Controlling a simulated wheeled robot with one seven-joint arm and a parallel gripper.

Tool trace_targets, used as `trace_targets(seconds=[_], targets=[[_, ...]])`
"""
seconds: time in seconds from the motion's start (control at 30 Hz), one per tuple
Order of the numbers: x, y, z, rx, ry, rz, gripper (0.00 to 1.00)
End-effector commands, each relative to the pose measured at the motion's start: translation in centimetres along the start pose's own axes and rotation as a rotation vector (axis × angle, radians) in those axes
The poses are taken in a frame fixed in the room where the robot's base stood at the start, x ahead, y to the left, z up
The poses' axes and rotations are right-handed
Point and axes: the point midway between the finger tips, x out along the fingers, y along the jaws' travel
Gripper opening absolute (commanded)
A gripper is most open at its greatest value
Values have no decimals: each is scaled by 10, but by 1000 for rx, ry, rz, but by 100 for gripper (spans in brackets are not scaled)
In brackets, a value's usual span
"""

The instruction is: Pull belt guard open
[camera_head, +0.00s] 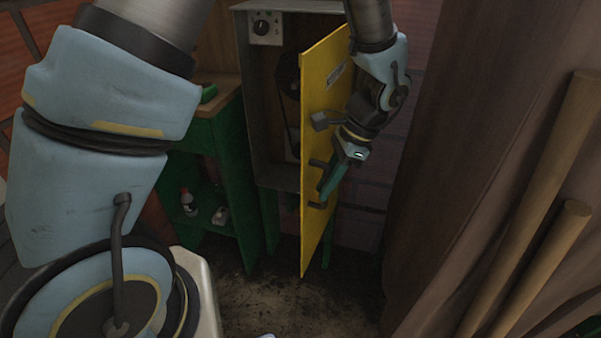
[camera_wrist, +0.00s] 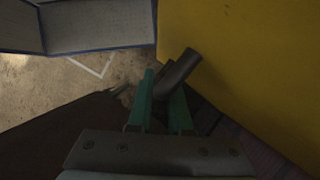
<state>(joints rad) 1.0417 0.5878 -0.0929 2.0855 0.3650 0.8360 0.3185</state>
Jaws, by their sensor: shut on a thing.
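The yellow belt guard (camera_head: 318,130) is a tall hinged panel, swung out from the grey cabinet (camera_head: 275,130) and seen nearly edge-on. It fills the upper right of the wrist view (camera_wrist: 250,60). My gripper (camera_head: 325,188) is at this handle, with green fingers pointing down. In the wrist view the dark handle bar (camera_wrist: 176,74) lies between the two green fingers (camera_wrist: 163,100), which are shut on it. Part of the handle is hidden by the fingers.
A green bench (camera_head: 215,130) stands left of the cabinet, with a bottle (camera_head: 188,202) on its low shelf. Wooden poles (camera_head: 550,190) lean against a brown surface on the right. Dark floor (camera_head: 270,300) in front of the panel looks clear.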

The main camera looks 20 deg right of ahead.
Motion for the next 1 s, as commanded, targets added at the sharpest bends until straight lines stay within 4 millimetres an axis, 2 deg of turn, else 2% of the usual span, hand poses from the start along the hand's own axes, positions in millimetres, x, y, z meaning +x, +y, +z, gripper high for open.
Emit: trace_targets(seconds=[0.1, 0.3, 0.77, 0.8, 1.0], targets=[[-7, 4, -13, -46, 4, 15, 0], [-11, 9, -25, -90, 4, 33, 0], [-12, 11, -27, -102, 3, 39, 0], [-12, 11, -27, -102, 3, 39, 20], [-12, 12, -27, -101, 2, 40, 42]])
